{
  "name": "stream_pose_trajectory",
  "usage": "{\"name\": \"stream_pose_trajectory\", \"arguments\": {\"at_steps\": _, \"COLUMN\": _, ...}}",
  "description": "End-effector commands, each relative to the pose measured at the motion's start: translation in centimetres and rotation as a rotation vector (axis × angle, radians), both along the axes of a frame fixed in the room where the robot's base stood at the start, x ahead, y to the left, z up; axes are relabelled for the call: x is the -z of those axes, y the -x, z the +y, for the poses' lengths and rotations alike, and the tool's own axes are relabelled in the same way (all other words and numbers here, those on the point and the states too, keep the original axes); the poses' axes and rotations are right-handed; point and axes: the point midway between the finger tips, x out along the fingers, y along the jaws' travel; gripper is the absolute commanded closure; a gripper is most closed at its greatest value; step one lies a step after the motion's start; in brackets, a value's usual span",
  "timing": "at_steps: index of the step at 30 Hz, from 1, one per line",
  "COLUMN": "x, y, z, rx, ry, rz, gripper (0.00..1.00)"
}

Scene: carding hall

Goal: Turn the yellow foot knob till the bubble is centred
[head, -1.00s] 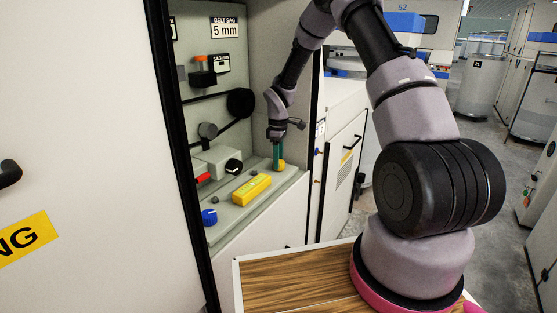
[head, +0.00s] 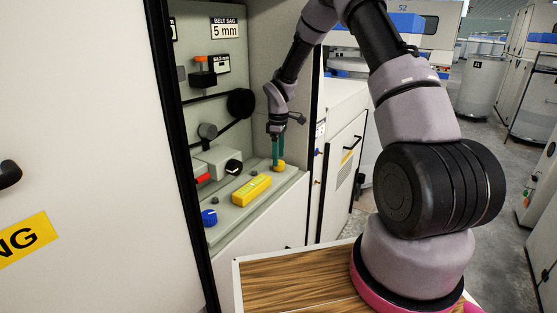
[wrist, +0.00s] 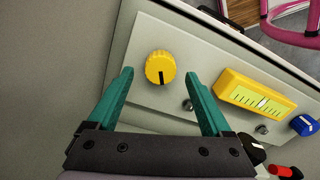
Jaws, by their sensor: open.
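The yellow foot knob (wrist: 160,67) is round and ribbed, with a dark pointer line towards the bottom of the wrist view. In the head view it shows (head: 281,165) at the right end of the grey plate. My gripper (wrist: 162,76) has two green fingers spread apart, one on each side of the knob and clear of it in the picture. In the head view my gripper (head: 278,161) points down over the knob. The yellow level (wrist: 257,97) has a pale green vial with dark marks; the bubble's exact place is too small to tell. It also shows in the head view (head: 251,189).
A blue knob (head: 209,217) stands at the plate's near left end. A black knob (head: 234,167) and a red part (head: 203,178) lie behind the level. Small grey studs stand by the level. The cabinet's side wall is close to my gripper.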

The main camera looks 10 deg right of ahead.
Motion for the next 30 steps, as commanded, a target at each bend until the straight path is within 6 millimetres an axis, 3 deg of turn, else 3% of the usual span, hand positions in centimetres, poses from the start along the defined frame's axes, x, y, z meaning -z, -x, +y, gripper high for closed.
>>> {"name": "stream_pose_trajectory", "arguments": {"at_steps": 6, "x": -4.7, "y": -0.1, "z": 0.0, "rx": 0.000, "ry": 0.001, "rz": -0.005, "gripper": 0.17}}
{"name": "stream_pose_trajectory", "arguments": {"at_steps": 12, "x": -7.7, "y": -0.1, "z": 0.0, "rx": 0.000, "ry": 0.000, "rz": -0.004, "gripper": 0.17}}
{"name": "stream_pose_trajectory", "arguments": {"at_steps": 26, "x": -8.8, "y": 0.0, "z": 0.0, "rx": 0.001, "ry": 0.000, "rz": -0.002, "gripper": 0.17}}
{"name": "stream_pose_trajectory", "arguments": {"at_steps": 30, "x": -10.7, "y": 0.6, "z": -0.3, "rx": 0.041, "ry": 0.002, "rz": -0.021, "gripper": 0.17}}
